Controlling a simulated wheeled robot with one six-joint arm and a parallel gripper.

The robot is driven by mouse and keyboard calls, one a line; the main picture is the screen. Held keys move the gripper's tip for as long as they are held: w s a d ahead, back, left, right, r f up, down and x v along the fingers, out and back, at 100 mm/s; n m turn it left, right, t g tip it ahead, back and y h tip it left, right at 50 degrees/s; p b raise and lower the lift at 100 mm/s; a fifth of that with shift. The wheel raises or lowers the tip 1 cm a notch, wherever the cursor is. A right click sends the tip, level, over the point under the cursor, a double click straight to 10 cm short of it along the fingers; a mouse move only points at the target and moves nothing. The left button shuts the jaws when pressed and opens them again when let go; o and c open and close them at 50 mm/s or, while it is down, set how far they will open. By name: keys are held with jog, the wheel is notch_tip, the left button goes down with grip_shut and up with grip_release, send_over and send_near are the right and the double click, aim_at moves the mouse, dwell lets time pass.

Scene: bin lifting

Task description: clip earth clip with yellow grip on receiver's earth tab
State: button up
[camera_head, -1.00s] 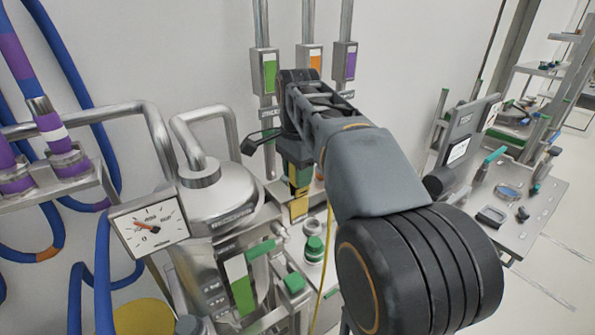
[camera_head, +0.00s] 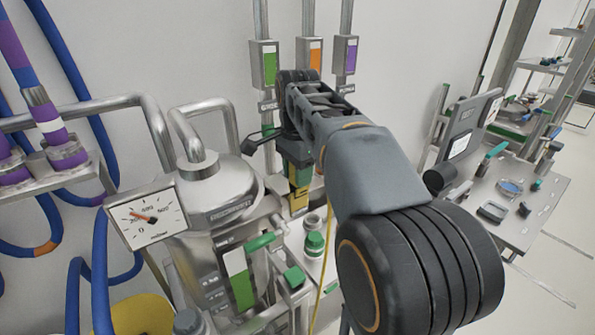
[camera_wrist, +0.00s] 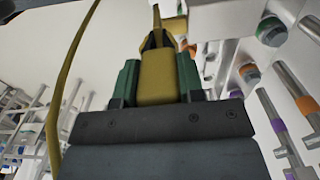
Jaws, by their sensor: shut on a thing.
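My gripper (camera_wrist: 157,78) has green fingers and is shut on the earth clip's yellow grip (camera_wrist: 157,88). In the wrist view the clip points up the picture, with a dark part at its front. In the head view my gripper (camera_head: 298,175) hangs pointing down, right of the steel vessel (camera_head: 217,190), which looks like the receiver. The yellow grip shows below it (camera_head: 299,200). A yellow cable (camera_wrist: 66,85) runs from the clip's side. A pale yellow piece (camera_wrist: 175,25) is close to the clip's front; I cannot tell whether it is the earth tab or whether they touch.
A dial gauge (camera_head: 147,216) and green-handled valves (camera_head: 262,242) stand around the vessel. A green-capped fitting (camera_head: 314,244) is below my gripper. Labelled pipes (camera_head: 264,65) rise behind my arm. A bench with small items (camera_head: 530,222) stands at the right.

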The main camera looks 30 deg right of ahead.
jog(key=shift+f+b, duration=0.65)
jog(key=shift+f, duration=0.45)
dwell(1.1)
jog(key=o, duration=1.2)
jog(key=shift+c, duration=0.2)
jog(key=shift+r, duration=0.15)
notch_tip(320, 180, up, 14)
jog(key=shift+f+p, duration=0.2)
jog(key=shift+p, duration=0.6)
jog(key=s+a+f+n+t, duration=0.2)
jog(key=s+a+f+n, duration=0.2)
jog(key=f+n, duration=0.4)
jog(key=s+a+f+n+t+b, duration=0.1)
jog(key=s+a+f+n, duration=0.3)
jog(key=f, duration=1.3)
jog(key=s+n+t, duration=0.1)
jog(key=s+n, duration=0.1)
jog(key=n, duration=0.2)
jog(key=shift+s+n+t, duration=0.2)
jog(key=shift+n+t, duration=0.2)
